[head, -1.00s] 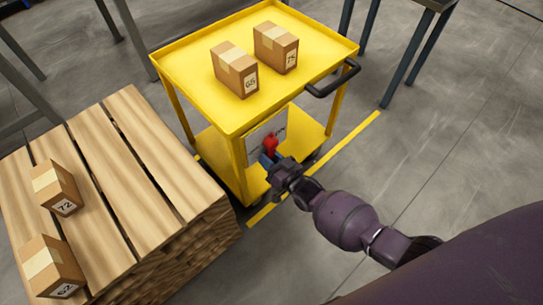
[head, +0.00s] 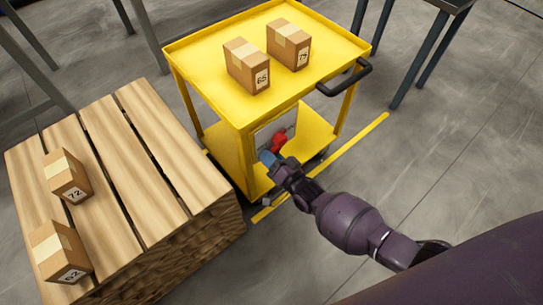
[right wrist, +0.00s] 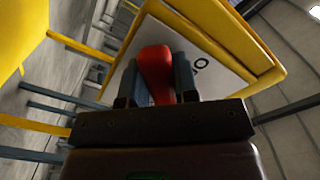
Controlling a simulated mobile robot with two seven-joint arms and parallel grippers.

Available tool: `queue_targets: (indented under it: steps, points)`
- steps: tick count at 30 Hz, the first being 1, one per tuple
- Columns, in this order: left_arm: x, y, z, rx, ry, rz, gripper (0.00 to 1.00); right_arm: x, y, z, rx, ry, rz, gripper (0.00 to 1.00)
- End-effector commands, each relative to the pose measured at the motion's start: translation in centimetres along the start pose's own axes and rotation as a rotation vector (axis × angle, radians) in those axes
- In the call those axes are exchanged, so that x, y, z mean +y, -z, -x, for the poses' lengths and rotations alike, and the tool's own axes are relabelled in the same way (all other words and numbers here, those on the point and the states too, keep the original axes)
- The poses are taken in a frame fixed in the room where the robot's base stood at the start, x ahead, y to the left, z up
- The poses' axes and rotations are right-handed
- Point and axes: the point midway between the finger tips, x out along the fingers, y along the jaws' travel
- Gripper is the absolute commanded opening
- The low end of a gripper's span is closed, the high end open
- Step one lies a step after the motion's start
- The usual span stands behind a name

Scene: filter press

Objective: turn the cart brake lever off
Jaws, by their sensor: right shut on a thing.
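The red brake lever (head: 279,142) is on a grey plate (head: 268,131) at the near end of the yellow cart (head: 236,120), below the top tray. My right gripper (head: 270,158) is at the lever. In the right wrist view the lever's rounded red end (right wrist: 155,72) sits between my two finger pads (right wrist: 160,82), and the gripper is shut on it. The plate shows behind the lever with part of a dark marking, mostly hidden by the fingers. The lever's pivot is hidden. My left gripper is not in view.
Two cartons, 65 (head: 247,66) and 75 (head: 289,45), stand on the cart's top. A black handle (head: 345,80) sticks out at its right. A wooden pallet stack (head: 150,180) with two cartons stands at left. A yellow floor line (head: 350,143) runs beside the cart.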

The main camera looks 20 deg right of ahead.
Motion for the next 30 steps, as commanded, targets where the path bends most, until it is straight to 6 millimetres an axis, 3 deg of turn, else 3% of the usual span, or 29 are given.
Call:
queue_targets:
  steps: [9,10,15,24,30]
  points:
    - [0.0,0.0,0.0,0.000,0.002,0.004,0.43,-0.1,0.0,0.0,0.001,0.000,-0.013,0.00]
    - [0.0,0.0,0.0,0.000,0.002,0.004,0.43,-0.1,0.0,0.0,0.001,0.001,-0.013,0.31]
    - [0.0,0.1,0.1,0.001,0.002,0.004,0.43,-0.1,0.0,0.0,0.001,0.001,-0.010,0.53]
    - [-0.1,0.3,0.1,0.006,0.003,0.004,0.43,-0.3,0.2,-0.1,0.002,0.002,-0.007,0.53]
    - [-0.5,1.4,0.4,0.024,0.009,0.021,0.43,-2.2,2.3,-0.3,0.009,0.008,-0.003,0.53]
